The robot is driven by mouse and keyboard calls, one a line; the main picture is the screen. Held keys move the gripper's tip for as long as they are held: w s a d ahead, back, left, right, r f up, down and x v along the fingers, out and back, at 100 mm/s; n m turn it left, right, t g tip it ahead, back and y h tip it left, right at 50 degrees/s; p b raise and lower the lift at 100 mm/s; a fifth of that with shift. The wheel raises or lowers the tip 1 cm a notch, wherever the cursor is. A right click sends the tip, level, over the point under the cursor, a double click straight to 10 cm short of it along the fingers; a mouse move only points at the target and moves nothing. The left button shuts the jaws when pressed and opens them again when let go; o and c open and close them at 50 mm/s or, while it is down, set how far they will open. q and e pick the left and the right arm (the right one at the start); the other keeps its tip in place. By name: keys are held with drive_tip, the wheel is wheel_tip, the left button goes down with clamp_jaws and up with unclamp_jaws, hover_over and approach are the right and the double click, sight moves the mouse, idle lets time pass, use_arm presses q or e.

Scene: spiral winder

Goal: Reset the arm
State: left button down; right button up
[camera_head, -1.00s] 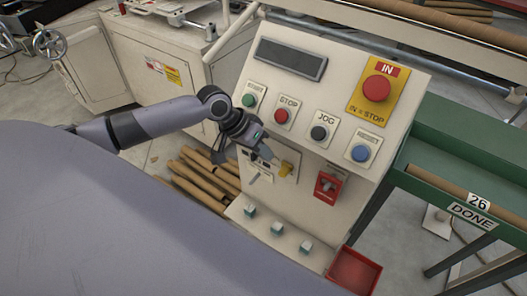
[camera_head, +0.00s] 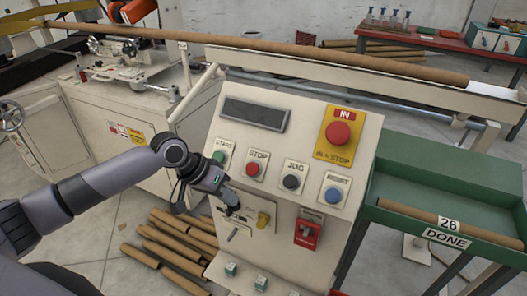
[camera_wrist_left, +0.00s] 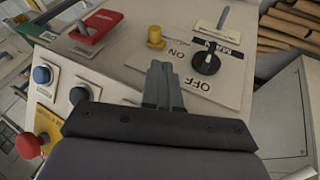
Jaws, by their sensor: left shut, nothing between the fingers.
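My left arm comes in from the left in the head view, and its gripper (camera_head: 231,203) is in front of the lower panel of the cream control console (camera_head: 290,105). In the left wrist view the gripper (camera_wrist_left: 162,75) has its fingers together with nothing between them. A yellow knob (camera_wrist_left: 156,37) and a black rotary knob (camera_wrist_left: 206,63) with ON, OFF and MAN labels are near the fingertips. The yellow knob also shows in the head view (camera_head: 263,219). The fingertips look apart from both knobs. My right gripper is not in view.
The console has a green START button (camera_head: 219,158), red STOP (camera_head: 253,169), black JOG (camera_head: 291,181), blue RESET (camera_head: 333,194), a large red stop button (camera_head: 338,133) and a red switch (camera_head: 307,233). Cardboard tubes (camera_head: 165,243) lie on the floor. A green DONE rack (camera_head: 445,177) stands at right.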

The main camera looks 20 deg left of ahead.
use_arm(q)
drive_tip(key=s+d+f+m+t, duration=0.1)
drive_tip(key=s+d+f+t, duration=0.3)
drive_tip(key=s+d+f, duration=0.45)
drive_tip(key=s+a+f+t+y, duration=0.2)
drive_tip(key=s+f, duration=0.4)
drive_tip(key=s, duration=0.4)
drive_tip(key=shift+s+a+f+t+y, duration=0.2)
drive_tip(key=shift+s+a+t+y, duration=0.1)
drive_tip(key=shift+t+y, duration=0.15)
